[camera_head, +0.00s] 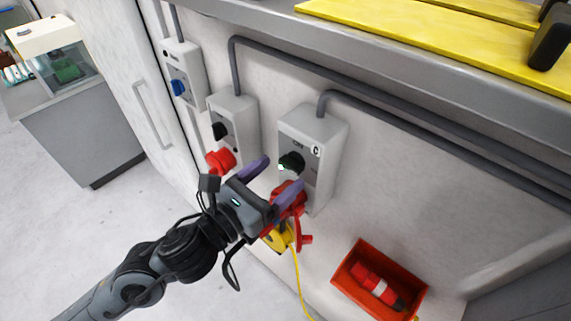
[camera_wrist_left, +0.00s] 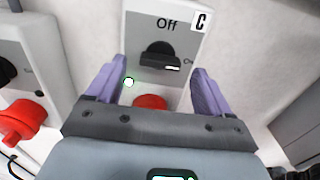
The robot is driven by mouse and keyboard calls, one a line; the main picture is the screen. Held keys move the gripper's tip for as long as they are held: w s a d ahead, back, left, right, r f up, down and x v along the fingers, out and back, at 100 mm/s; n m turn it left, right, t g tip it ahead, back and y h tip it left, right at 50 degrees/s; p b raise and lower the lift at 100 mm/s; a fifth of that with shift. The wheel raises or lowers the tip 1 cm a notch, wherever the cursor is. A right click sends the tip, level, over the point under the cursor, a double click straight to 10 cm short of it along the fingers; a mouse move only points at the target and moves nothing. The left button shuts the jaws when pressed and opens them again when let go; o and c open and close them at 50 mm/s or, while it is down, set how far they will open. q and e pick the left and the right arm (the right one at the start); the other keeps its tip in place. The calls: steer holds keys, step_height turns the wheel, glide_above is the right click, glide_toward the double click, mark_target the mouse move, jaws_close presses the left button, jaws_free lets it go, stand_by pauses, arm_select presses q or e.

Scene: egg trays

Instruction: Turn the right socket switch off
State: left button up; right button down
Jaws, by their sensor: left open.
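The right socket (camera_head: 325,135) is a grey wall box marked "C", and it fills the middle of the left wrist view (camera_wrist_left: 188,40). Its black rotary switch (camera_head: 292,161) shows clearly in the left wrist view (camera_wrist_left: 158,55), below the word "Off". The knob's white mark points right, and a green light glows below left of it. A red plug part sits below the switch. My left gripper (camera_head: 281,174) is open, its purple fingers apart on either side of the switch's lower area in the left wrist view (camera_wrist_left: 157,76). I cannot tell whether they touch it. My right gripper is not in view.
Two other sockets (camera_head: 236,112) (camera_head: 187,70) are on the wall to the left, the nearer with a red plug. A yellow cable hangs below the right socket. A red bin (camera_head: 345,283) is at lower right. A shelf with yellow boards (camera_head: 430,27) juts out above.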

mark_target(287, 168)
arm_select(q)
steer(key=shift+x, duration=1.55)
steer(key=shift+c, duration=0.3)
steer(key=c, duration=1)
